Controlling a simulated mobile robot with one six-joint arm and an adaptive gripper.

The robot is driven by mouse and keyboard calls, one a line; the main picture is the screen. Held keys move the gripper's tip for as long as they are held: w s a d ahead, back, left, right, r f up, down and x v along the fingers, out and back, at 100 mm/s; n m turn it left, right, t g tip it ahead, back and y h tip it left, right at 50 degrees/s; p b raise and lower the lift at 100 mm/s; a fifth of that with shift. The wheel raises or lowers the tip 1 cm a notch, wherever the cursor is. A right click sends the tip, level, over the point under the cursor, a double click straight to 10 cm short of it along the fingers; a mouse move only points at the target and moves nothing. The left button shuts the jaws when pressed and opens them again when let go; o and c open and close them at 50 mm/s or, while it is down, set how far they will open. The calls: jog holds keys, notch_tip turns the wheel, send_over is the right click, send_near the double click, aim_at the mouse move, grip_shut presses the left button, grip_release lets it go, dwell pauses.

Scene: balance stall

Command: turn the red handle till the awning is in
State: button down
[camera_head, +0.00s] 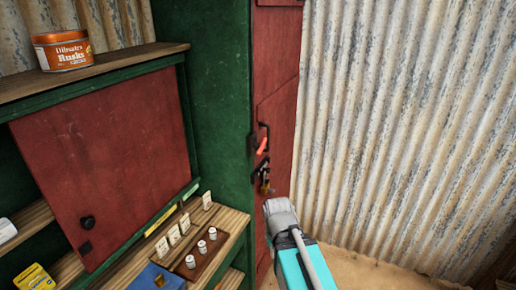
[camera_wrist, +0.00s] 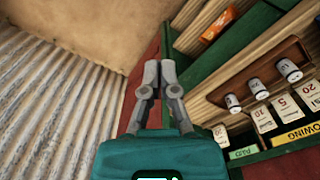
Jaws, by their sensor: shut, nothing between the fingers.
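The red handle (camera_head: 262,146) sits on a dark bracket on the narrow red panel (camera_head: 278,115) at the side of the green cabinet. A dark fitting with a brass-coloured part (camera_head: 265,180) is just below it. My teal and grey arm reaches up from the bottom of the head view, with its grey end below the handle and apart from it in the picture. In the wrist view my gripper (camera_wrist: 160,70) has its grey fingertips together and empty. The handle cannot be made out there. I cannot make out the awning in either view.
Corrugated metal wall (camera_head: 400,130) stands right of the cabinet, above sandy ground (camera_head: 350,270). Left are a red board (camera_head: 105,155), a shelf with a rusks tin (camera_head: 63,50), and a counter with number cards and a brown tray (camera_wrist: 270,75) of three white cylinders.

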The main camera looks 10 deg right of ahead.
jog(key=w+d+r+n+t+y+p, duration=0.1)
jog(key=w+r+n+t+p, duration=0.2)
jog(key=w+r+p, duration=0.3)
jog(key=w+d+r+n+t+y+p, duration=0.1)
jog(key=w+r+n+p, duration=0.5)
jog(key=r, duration=0.8)
jog(key=w+d+r+n+t+y+p, duration=0.1)
jog(key=w+r+n+t+y+p, duration=0.1)
jog(key=w+r+n+t+p, duration=0.2)
jog(key=w+r+t+p, duration=0.1)
jog(key=w+r+p, duration=0.2)
jog(key=r+p, duration=0.4)
jog(key=shift+w+t+y, duration=0.25)
jog(key=shift+t+y, duration=0.05)
jog(key=shift+t, duration=0.1)
jog(key=b, duration=0.9)
send_near(259, 146)
jog(key=shift+s+a+f+x, duration=0.1)
jog(key=shift+s+a+x, duration=0.1)
jog(key=shift+x, duration=1)
jog(key=shift+s+a+f+x, duration=0.1)
jog(key=shift+s+a+x, duration=0.1)
jog(key=shift+x, duration=1.05)
jog(key=shift+s+a+f+x, duration=0.1)
jog(key=shift+a+x, duration=0.1)
jog(key=shift+x, duration=1)
jog(key=shift+f+b, duration=0.3)
jog(key=shift+b, duration=0.05)
